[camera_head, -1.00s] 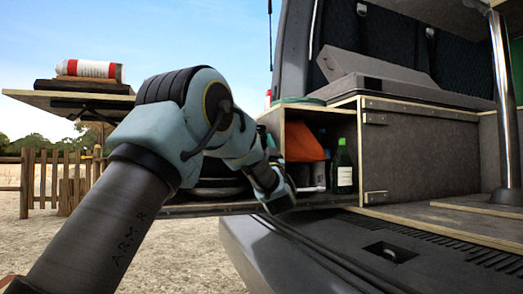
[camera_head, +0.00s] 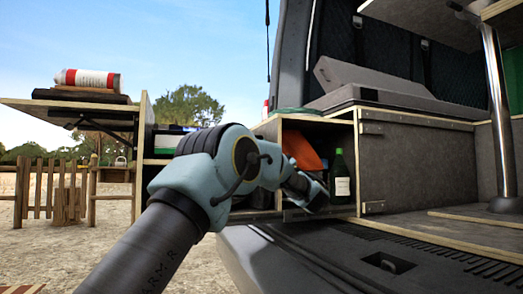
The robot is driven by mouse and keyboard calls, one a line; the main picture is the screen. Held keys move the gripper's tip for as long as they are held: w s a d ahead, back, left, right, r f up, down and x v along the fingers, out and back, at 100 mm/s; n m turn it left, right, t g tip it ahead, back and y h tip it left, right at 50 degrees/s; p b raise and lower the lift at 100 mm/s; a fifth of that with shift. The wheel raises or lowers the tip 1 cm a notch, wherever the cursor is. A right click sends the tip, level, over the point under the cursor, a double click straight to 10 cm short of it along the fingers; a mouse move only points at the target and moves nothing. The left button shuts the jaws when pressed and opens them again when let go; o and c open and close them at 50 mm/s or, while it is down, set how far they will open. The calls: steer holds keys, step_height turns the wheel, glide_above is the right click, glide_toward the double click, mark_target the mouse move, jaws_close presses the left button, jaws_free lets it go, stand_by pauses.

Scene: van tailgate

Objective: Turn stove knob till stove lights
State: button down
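A red-and-white canister (camera_head: 88,79) lies on its side on the wooden fold-out shelf (camera_head: 40,103) at the left. A flat dark object (camera_head: 82,95) lies under it; I cannot tell whether this is the stove. No stove knob or flame can be made out. My arm reaches from the bottom up to the middle, and its far end is in front of the open van compartment. The fingers of my gripper cannot be seen. The shelf and canister are well to the left of the arm's visible end.
A green bottle (camera_head: 340,177) and an orange item (camera_head: 302,150) are in the open compartment. A grey cabinet (camera_head: 415,165) stands right of it. A metal post (camera_head: 497,120) rises at the right. The van's tailgate floor (camera_head: 370,262) lies in front. A wooden fence (camera_head: 45,190) stands behind at left.

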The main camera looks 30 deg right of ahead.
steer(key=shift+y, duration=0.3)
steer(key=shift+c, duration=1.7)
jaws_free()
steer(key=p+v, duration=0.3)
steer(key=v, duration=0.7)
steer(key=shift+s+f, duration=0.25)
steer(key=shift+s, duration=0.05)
